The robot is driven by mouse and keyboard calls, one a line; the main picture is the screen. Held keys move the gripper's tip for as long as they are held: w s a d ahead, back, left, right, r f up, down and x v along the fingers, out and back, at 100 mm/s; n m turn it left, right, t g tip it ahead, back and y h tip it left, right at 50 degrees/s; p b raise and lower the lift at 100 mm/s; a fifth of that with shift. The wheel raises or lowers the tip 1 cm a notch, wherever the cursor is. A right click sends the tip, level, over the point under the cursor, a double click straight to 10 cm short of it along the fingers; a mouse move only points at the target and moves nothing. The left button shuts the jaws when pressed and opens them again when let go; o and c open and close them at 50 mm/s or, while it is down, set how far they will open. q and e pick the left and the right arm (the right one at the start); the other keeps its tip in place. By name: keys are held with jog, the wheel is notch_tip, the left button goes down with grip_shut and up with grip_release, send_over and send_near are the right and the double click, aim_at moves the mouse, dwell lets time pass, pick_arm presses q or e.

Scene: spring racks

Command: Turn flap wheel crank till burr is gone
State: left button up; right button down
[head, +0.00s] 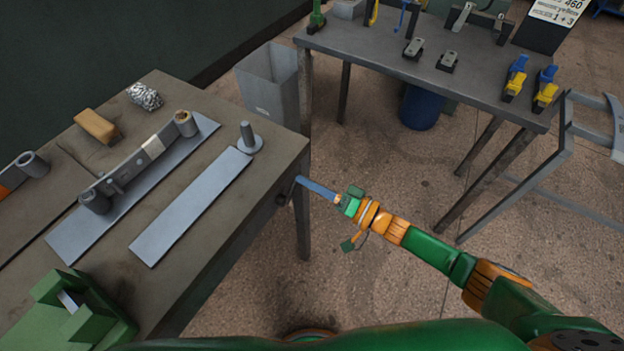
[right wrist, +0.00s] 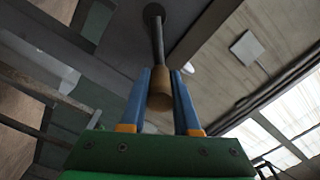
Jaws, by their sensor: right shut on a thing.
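My right gripper (head: 317,187), with blue fingers, reaches from the right to the right edge of the workbench. In the right wrist view its fingers (right wrist: 162,98) stand on both sides of a brown wooden crank handle (right wrist: 160,88), shut on it. A metal rod (right wrist: 157,40) runs from the handle to a dark round hub under the bench. In the head view the crank shows as a dark arm (head: 286,192) at the bench side, its handle hidden by the fingers. I cannot make out a flap wheel or a burr. My left gripper is not in view.
The workbench (head: 215,235) holds a leaf spring (head: 130,172) with rolled eyes on a plate, a bare grey plate (head: 190,205), an upright post (head: 247,137), a tan block (head: 97,126) and a green fixture (head: 75,312). A second table (head: 385,55) stands behind; floor between is open.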

jog(key=shift+f+m, duration=0.25)
jog(key=shift+m, duration=0.05)
dwell(0.4)
jog(key=c, duration=0.7)
grip_release()
jog(key=shift+o, duration=0.2)
jog(key=shift+r, duration=0.1)
jog(key=v, duration=0.7)
jog(key=shift+d, duration=0.2)
